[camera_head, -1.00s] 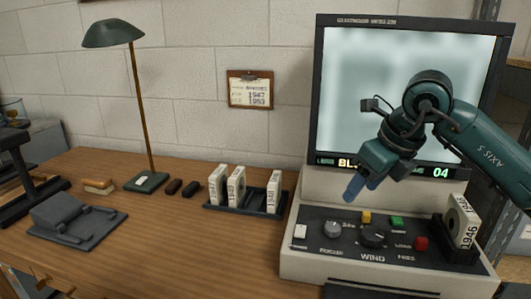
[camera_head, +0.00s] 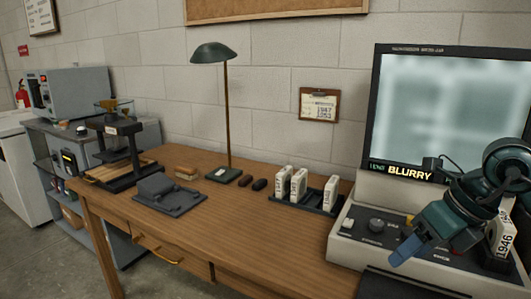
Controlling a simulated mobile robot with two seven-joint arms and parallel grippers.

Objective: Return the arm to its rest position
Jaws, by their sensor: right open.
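My right arm comes in from the right edge. Its dark teal gripper (camera_head: 402,250) points down and left in front of the reader's control panel (camera_head: 345,245), with bluish fingers. It is open and nothing shows between the fingers. A white box marked 1946 (camera_head: 503,240) stands in the dark holder at the panel's right, partly hidden by my arm. The reader screen (camera_head: 440,115) is pale and its strip reads BLURRY. My left gripper is not in view.
On the wooden desk (camera_head: 270,245), a dark rack (camera_head: 312,204) holds several white boxes. A green lamp (camera_head: 213,52), a grey cradle (camera_head: 168,194) and a black stand (camera_head: 122,155) are farther left. The desk's front middle is clear.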

